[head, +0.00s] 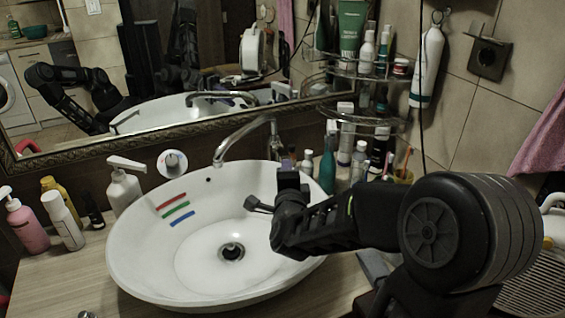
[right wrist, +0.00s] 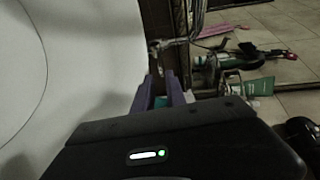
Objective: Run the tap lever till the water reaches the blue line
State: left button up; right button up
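A white oval basin (head: 135,262) stands on the counter. Its inner wall has a red line (head: 171,201), a green line (head: 175,210) and, lowest, a blue line (head: 182,219). The drain (head: 231,252) shows plainly; I see no water standing in the basin. The chrome tap (head: 240,139) arches over the back rim. My right gripper (head: 288,163) is over the basin's back right side, pointing toward the tap base. In the right wrist view its purple fingers (right wrist: 161,85) are a little apart, with nothing seen between them, just short of the tap (right wrist: 172,43). The lever is not clearly distinguishable. My left gripper is not directly in view.
Bottles crowd the right rim, including a teal one (head: 327,165), below a corner shelf (head: 362,118). A soap pump (head: 124,187) and a pink bottle (head: 27,226) stand at left. A framed mirror (head: 150,142) behind reflects my arm. The space over the basin's left half is free.

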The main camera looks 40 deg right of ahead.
aim_at(286, 157)
dwell(0.3)
jog(key=p+x, duration=0.1)
jog(key=x, duration=0.6)
jog(key=shift+w+d+p, duration=0.25)
jog(key=shift+w+p, duration=0.05)
jog(key=shift+p, duration=0.1)
jog(key=shift+c, duration=0.3)
grip_shut()
dwell(0.8)
